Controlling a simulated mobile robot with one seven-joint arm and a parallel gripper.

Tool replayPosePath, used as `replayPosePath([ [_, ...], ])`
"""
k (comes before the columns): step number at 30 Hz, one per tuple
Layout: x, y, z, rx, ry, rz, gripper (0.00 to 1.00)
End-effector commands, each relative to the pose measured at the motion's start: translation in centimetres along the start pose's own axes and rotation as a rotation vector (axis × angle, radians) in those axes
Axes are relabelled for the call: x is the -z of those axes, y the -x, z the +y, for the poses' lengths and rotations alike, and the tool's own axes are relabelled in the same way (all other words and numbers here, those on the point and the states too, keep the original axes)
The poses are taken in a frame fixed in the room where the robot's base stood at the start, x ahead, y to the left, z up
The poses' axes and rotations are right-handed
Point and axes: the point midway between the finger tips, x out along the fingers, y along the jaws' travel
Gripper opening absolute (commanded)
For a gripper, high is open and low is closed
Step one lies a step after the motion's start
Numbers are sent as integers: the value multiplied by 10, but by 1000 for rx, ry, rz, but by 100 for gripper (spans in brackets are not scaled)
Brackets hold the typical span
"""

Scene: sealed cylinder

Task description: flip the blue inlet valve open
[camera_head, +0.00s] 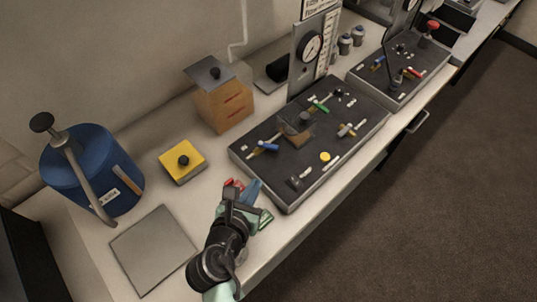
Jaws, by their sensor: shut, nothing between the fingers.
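The blue inlet valve lever (267,146) sits on the left part of the near dark panel (318,176), beside a small brass-coloured fitting. The lever is small in view, and its exact angle to the pipe is hard to tell. My gripper (240,187) is at the panel's front left corner, below and left of the blue lever and apart from it. Its fingers are shut and empty. My wrist hides part of the bench front.
The panel also carries a green lever (320,106), a yellow button (325,157) and a gauge (311,47) behind.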

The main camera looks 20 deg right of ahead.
Motion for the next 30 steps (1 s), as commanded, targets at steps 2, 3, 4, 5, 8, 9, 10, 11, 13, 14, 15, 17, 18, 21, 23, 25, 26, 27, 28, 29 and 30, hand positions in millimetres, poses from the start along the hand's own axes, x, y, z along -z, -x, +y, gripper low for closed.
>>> replayPosePath([
  [2, -1, -15, -1, 3, -1, 0, 0],
  [3, -1, -22, 0, 2, -2, 0, 0],
  [4, -1, -28, 0, 3, -2, 0, 0],
  [5, -1, -34, -1, 3, -2, 0, 0],
  [8, -1, -53, 0, 2, -2, 0, 0],
  [9, -1, -60, 0, 2, -2, 0, 0],
  [10, -1, -66, 0, 2, -2, 0, 0],
  [11, -1, -71, -1, 3, -2, 0, 0],
  [13, -1, -82, -1, 3, -3, 0, 0],
  [14, -3, -86, -1, 2, -3, 0, 0],
  [15, -8, -91, 0, 1, -3, -2, 0],
  [17, -13, -99, 0, 2, -2, -1, 0],
  [18, -15, -103, 0, 1, -2, -1, 0],
  [21, -18, -110, 0, 1, -2, 0, 0],
  [23, -19, -113, 0, 1, -2, 0, 0],
  [25, -20, -115, 0, 0, -2, 0, 0],
  [26, -20, -116, 0, 0, -2, 0, 0],
  [27, -21, -116, 0, 0, -2, 0, 0],
  [28, -21, -116, 0, 0, -2, 0, 0],
  [29, -20, -116, 0, 0, -2, 0, 0],
  [30, -20, -116, 0, 0, -2, 0, 0],
])
